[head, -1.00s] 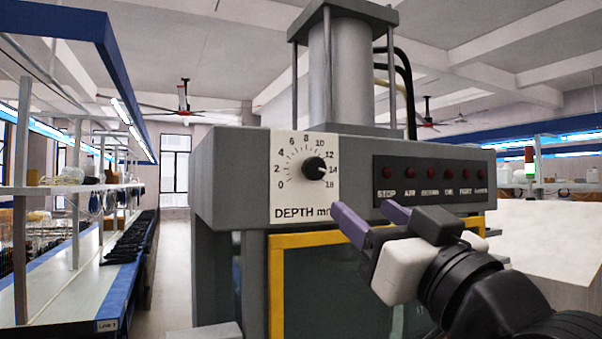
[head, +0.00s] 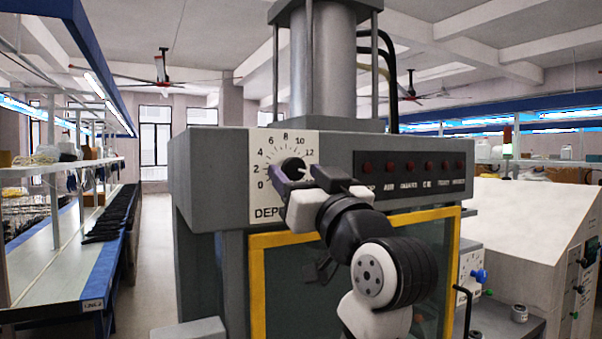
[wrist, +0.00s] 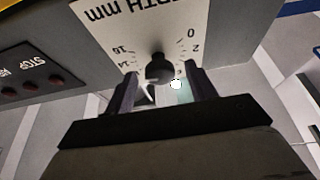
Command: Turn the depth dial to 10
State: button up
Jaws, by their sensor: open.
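The depth dial is a black round knob (head: 292,166) on a white plate (head: 257,200) numbered from 0 upward, on the front of the grey machine. My gripper (head: 302,177) has purple fingers and is open in front of the dial. In the wrist view the plate is upside down and the knob (wrist: 158,67) lies between the spread fingertips of my gripper (wrist: 160,76), with a gap on each side. Whether the fingertips reach around the knob is unclear.
A dark panel with several red buttons (head: 428,167) sits right of the dial, close to my gripper. A yellow-framed window (head: 257,290) is below it. A long bench (head: 60,260) runs along the left, with a clear aisle beside it.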

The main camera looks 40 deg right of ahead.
jog(key=c, duration=1)
jog(key=shift+d+f+n+b, duration=0.1)
jog(key=shift+n+b, duration=0.2)
jog(key=shift+n, duration=0.2)
jog(key=n+y+b, duration=0.1)
jog(key=n, duration=0.2)
jog(key=shift+s+d+y, duration=0.1)
jog(key=shift+y, duration=0.3)
jog(key=n+y, duration=0.1)
jog(key=n, duration=0.2)
jog(key=n+y+b, duration=0.1)
jog(key=n+y, duration=0.1)
jog(key=n, duration=0.1)
jog(key=shift+d+r, duration=0.2)
jog(key=n+y, duration=0.1)
jog(key=n, duration=0.1)
jog(key=n+g+y, duration=0.1)
jog(key=n, duration=0.2)
jog(key=shift+d+r, duration=0.1)
jog(key=shift+r, duration=0.1)
jog(key=shift+r+n+g+y+p, duration=0.1)
jog(key=shift+n+g+y+p, duration=0.3)
jog(key=shift+n, duration=0.65)
jog(key=shift+r+n+g+p, duration=0.1)
jog(key=shift+n+g+p, duration=0.1)
jog(key=shift+n+g, duration=0.65)
jog(key=shift+n+t, duration=0.25)
jog(key=shift+n, duration=0.15)
